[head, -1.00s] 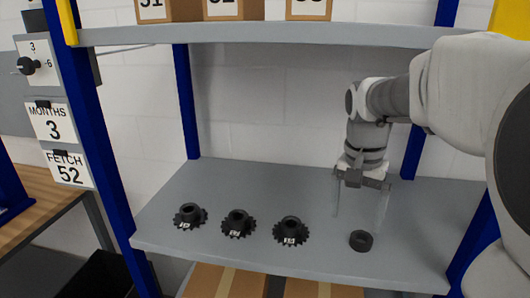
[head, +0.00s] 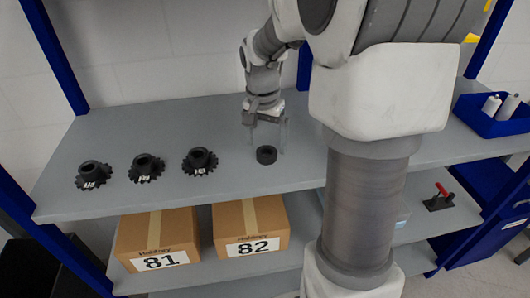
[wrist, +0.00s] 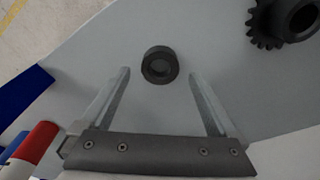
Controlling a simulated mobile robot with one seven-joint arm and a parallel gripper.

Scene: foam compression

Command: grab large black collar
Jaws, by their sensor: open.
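The large black collar (head: 266,155) is a short dark ring lying flat on the grey shelf, right of the gears. In the wrist view the collar (wrist: 159,66) sits just past the fingertips, roughly midway between their lines. My gripper (head: 268,148) hangs over the shelf by the collar, its thin, see-through fingers spread apart. In the wrist view my gripper (wrist: 158,72) is open with nothing between its fingers. I cannot tell the exact height of the fingertips over the shelf.
Several black gears with white labels, one of them here (head: 200,161), stand left of the collar; one gear (wrist: 285,20) shows in the wrist view. Boxes 81 (head: 158,240) and 82 (head: 251,228) sit on the shelf below. A blue bin (head: 492,118) with white bottles is at right.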

